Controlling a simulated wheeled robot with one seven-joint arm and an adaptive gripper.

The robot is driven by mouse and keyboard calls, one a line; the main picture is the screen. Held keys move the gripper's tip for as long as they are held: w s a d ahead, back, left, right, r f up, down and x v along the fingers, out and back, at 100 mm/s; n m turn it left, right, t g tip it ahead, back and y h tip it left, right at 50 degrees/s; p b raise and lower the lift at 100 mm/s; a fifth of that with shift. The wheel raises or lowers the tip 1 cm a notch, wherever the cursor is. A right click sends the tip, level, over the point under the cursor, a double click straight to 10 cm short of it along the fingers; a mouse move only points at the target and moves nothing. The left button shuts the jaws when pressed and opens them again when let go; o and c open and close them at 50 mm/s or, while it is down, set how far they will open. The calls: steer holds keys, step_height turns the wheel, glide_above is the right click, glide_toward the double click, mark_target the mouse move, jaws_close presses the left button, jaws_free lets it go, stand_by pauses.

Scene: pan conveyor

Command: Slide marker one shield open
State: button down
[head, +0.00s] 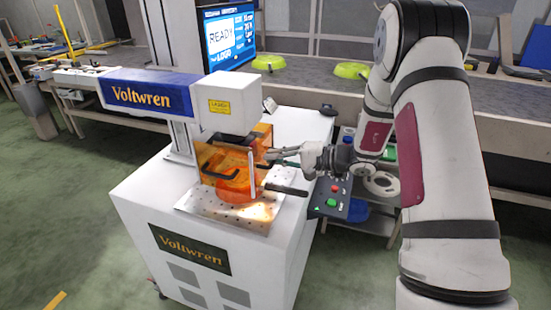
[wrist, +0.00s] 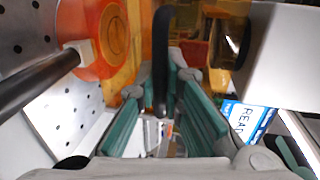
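The marker's shield (head: 228,158) is a clear orange box under the white laser head, above a perforated metal plate. An orange round pan (head: 235,190) shows at the shield, and large at the upper left of the wrist view (wrist: 103,32). My gripper (head: 272,157) is at the shield's right side in the head view. In the wrist view its teal fingers (wrist: 160,100) are spread apart. A black bar-shaped handle (wrist: 161,58) runs between them; whether either finger touches it, I cannot tell. Another black handle (head: 219,176) shows on the shield's front.
The white laser head (head: 222,102) overhangs the shield. A dark rod (head: 287,188) sticks out below my gripper. A button panel (head: 331,197) is at the cabinet's right. The screen (head: 229,38) reads READY. Green pans (head: 268,62) lie on the conveyor behind.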

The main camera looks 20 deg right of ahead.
step_height(320, 180, up, 12)
steer(key=shift+f+p, duration=0.15)
steer(key=shift+p, duration=0.8)
steer(key=c, duration=2)
jaws_free()
steer(key=shift+o, duration=0.2)
steer(key=v, duration=1.2)
